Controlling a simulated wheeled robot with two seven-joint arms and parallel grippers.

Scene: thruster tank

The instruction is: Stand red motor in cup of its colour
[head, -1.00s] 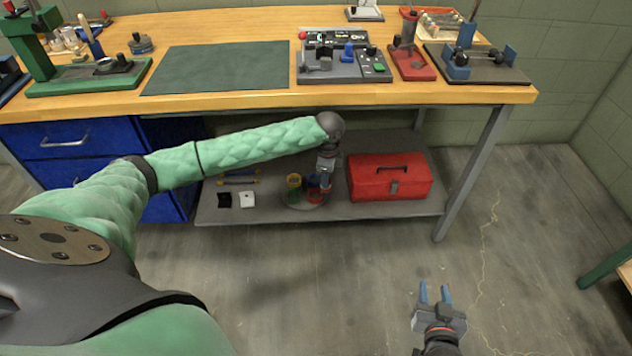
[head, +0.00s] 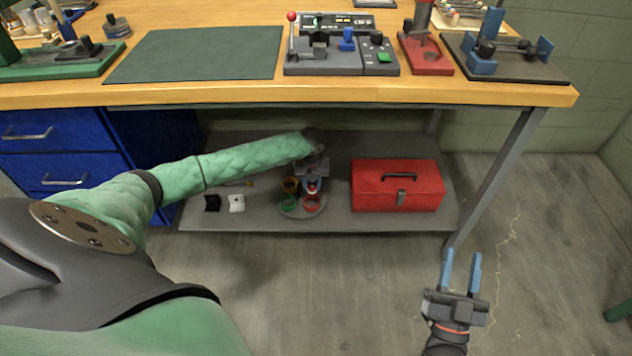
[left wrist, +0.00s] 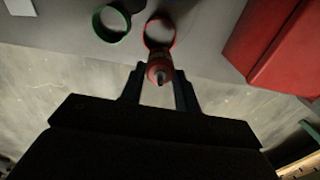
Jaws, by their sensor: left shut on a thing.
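My left gripper (head: 313,181) reaches in over the lower shelf and is shut on the red motor (left wrist: 159,70), which shows between its fingers in the left wrist view, shaft end toward the camera. The red cup (head: 311,203) stands on the shelf just below the gripper in the head view. In the left wrist view the red cup (left wrist: 159,31) lies just beyond the motor, its rim partly hidden by it. I cannot tell whether the motor touches the cup. My right gripper (head: 460,272) is open and empty over the floor.
A green cup (head: 288,204) and a yellow cup (head: 290,184) stand beside the red one on a round base. A red toolbox (head: 396,187) is to the right. A white block (head: 237,203) and a black block (head: 212,202) lie left. The workbench top (head: 340,95) is above.

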